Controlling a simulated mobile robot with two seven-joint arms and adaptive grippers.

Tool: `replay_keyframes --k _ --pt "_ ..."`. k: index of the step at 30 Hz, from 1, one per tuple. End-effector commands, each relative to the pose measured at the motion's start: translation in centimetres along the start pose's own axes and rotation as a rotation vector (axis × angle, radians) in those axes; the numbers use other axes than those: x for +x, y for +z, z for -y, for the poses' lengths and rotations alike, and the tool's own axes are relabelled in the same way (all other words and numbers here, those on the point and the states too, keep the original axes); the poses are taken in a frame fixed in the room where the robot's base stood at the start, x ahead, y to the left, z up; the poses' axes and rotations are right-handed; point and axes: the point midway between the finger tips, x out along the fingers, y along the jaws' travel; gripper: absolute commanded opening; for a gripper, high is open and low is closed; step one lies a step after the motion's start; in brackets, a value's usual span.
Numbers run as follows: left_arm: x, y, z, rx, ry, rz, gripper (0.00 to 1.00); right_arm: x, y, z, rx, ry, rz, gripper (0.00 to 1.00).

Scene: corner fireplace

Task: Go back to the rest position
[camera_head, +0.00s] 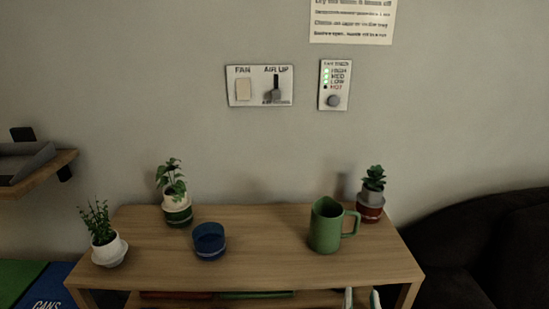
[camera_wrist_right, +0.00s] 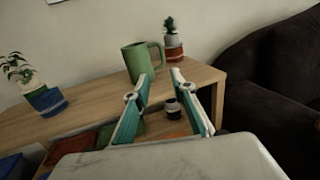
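My right gripper (camera_head: 362,298) shows at the bottom edge of the head view, just in front of the wooden table (camera_head: 270,237). In the right wrist view its two teal fingers with pale tips (camera_wrist_right: 160,82) stand apart with nothing held between them. The green mug (camera_head: 325,228) stands upright on the table, beyond the fingers and apart from them; it also shows in the right wrist view (camera_wrist_right: 139,62). My left gripper is in neither view.
The table also bears a blue cup (camera_head: 209,241) and potted plants (camera_head: 177,208). A small dark jar (camera_wrist_right: 172,107) sits below the tabletop. A dark sofa (camera_head: 480,240) stands at right, a wall shelf (camera_head: 40,172) at left. A switch panel (camera_head: 259,86) is on the wall.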

Motion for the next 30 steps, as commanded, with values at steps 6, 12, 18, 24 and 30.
replay_keyframes --k 6,12,18,24,30 --pt "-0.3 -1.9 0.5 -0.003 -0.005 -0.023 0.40 -0.4 2.5 -0.3 -0.596 0.031 0.221 0.25" --pt "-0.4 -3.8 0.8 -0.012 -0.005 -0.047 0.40 -2.2 -0.4 -3.3 -1.384 0.134 0.429 0.25" --pt "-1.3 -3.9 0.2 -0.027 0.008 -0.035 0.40 -5.3 -12.1 -3.5 -2.310 0.405 0.626 0.25" --pt "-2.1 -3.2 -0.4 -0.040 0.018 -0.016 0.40 -8.2 -22.4 1.9 -2.898 0.735 0.761 0.25" --pt "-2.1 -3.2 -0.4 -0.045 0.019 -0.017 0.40 -9.8 -26.6 5.9 2.699 -0.808 -0.714 0.25"
